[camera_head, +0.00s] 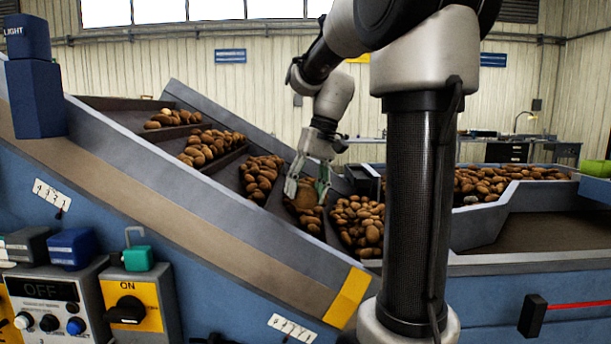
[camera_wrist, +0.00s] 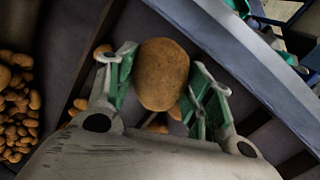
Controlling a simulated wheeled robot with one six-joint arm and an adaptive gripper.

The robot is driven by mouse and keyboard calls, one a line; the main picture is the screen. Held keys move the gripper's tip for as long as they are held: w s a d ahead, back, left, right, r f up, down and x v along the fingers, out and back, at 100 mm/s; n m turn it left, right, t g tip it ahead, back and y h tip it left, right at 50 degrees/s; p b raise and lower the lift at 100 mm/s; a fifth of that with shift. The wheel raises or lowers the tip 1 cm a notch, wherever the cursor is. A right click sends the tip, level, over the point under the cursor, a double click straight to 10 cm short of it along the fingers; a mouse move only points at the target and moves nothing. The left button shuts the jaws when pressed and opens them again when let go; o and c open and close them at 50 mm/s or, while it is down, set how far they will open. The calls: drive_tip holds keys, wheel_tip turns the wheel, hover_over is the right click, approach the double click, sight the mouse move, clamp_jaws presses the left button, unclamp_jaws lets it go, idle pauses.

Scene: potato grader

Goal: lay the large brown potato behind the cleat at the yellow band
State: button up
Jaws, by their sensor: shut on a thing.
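The large brown potato (camera_head: 303,198) is between the green-padded fingers of my gripper (camera_head: 307,188), low over the inclined belt. In the wrist view the same potato (camera_wrist: 162,75) fills the gap between both fingers (camera_wrist: 162,88), which are shut on it. A few small potatoes show behind it there. The yellow band (camera_head: 349,297) is on the side rail near the belt's lower end. Dark cleats cross the belt; one cleat (camera_head: 222,160) shows left of my gripper. The belt right under the held potato is partly hidden, so I cannot tell whether it touches.
Rows of small potatoes (camera_head: 262,176) lie behind the cleats, and a heap (camera_head: 358,222) lies just right of my gripper. The far side rail (camera_head: 225,125) runs along the belt. A control box (camera_head: 130,305) stands at the front left. More potatoes (camera_head: 505,182) lie at the right.

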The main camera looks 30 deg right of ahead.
wheel_tip(320, 180, down, 17)
drive_tip(key=shift+r, duration=0.15)
idle(0.7)
drive_tip(key=o, duration=1.2)
drive_tip(key=v, duration=1.2)
drive_tip(key=shift+s, duration=0.15)
